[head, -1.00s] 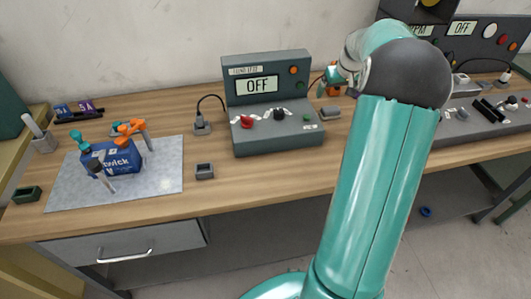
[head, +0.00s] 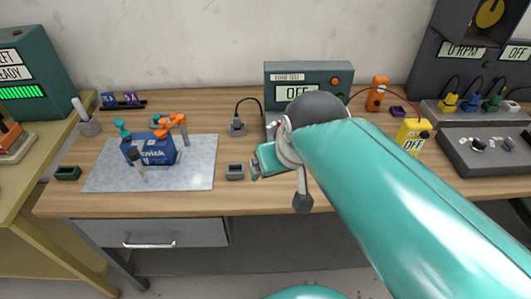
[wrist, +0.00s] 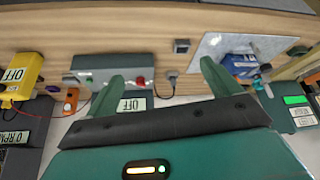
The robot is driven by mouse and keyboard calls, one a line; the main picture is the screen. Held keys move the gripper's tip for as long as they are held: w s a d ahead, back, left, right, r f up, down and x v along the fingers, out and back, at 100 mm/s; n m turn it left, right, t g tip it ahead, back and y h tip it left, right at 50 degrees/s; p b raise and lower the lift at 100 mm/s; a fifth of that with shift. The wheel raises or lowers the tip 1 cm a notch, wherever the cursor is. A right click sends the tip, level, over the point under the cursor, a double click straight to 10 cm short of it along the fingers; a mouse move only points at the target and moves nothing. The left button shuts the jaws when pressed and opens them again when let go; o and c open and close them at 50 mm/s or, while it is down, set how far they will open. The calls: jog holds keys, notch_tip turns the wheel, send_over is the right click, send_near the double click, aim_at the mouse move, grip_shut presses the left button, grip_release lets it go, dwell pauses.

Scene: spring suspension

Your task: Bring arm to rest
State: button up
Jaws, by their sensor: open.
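My gripper (wrist: 161,70) is open and empty in the wrist view, its two green fingers spread apart above the wooden bench (wrist: 130,30). The bench and its devices appear upside down there. In the head view my arm reaches in from the lower right and bends in front of the grey control box (head: 338,77) with an OFF display, hiding much of it. The fingers cannot be made out clearly in the head view.
A blue box (head: 150,150) with orange and teal parts stands on a grey mat (head: 200,176) at left. A small dark block (head: 235,172) and a plug socket (head: 237,127) are nearby. A yellow meter (head: 412,135) and an orange device (head: 377,94) stand at right.

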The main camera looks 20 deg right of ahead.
jog(key=shift+s+a+f, duration=0.35)
jog(key=shift+s+a, duration=0.05)
jog(key=shift+s, duration=0.3)
jog(key=shift+s+a+f, duration=0.3)
jog(key=shift+s+a, duration=0.05)
jog(key=shift+s, duration=0.35)
